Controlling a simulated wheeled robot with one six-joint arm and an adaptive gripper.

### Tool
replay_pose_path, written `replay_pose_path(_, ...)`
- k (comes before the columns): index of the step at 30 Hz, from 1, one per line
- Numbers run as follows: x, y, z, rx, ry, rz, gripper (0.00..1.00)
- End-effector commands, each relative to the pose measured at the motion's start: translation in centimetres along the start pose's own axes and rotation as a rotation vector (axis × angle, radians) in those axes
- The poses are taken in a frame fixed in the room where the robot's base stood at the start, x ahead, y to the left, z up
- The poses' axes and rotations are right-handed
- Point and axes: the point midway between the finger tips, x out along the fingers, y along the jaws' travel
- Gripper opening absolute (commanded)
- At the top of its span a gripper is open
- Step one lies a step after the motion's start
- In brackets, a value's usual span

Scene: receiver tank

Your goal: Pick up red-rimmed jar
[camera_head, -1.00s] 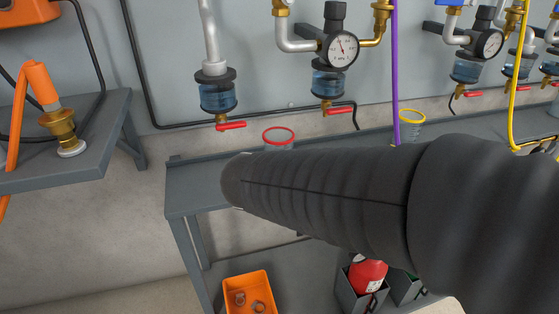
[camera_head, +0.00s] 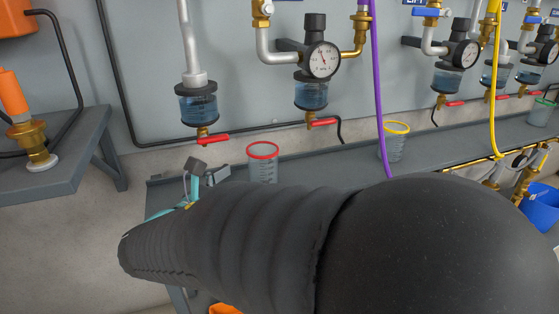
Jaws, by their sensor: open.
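The red-rimmed jar (camera_head: 262,164) stands upright on the grey bench (camera_head: 318,167) against the wall. It is clear, with a red ring around its top and faint markings on its side. Its lower part is hidden behind my dark, ribbed arm. My gripper (camera_head: 199,178) shows partly above the arm, to the left of the jar and apart from it. Its jaws are open and nothing is seen between them. The rest of the gripper is hidden by the arm.
A yellow-rimmed jar (camera_head: 394,143) stands further right, beside a hanging purple hose (camera_head: 379,100). Filter bowls with red-handled taps (camera_head: 202,139) hang above the bench. A grey side shelf (camera_head: 75,150) with a brass fitting is at left. A blue bucket (camera_head: 541,205) is at right.

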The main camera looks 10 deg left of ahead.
Motion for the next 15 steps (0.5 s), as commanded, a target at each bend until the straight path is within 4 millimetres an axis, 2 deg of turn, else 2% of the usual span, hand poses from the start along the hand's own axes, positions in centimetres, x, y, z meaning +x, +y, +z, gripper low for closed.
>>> replay_pose_path(3, 1.2, 0.0, 0.0, 0.0, 0.0, -0.001, 0.95)
replay_pose_path(8, 2.0, -0.1, 0.1, 0.001, 0.0, -0.001, 0.95)
replay_pose_path(15, 5.2, -0.1, 0.9, 0.0, 0.001, -0.003, 0.95)
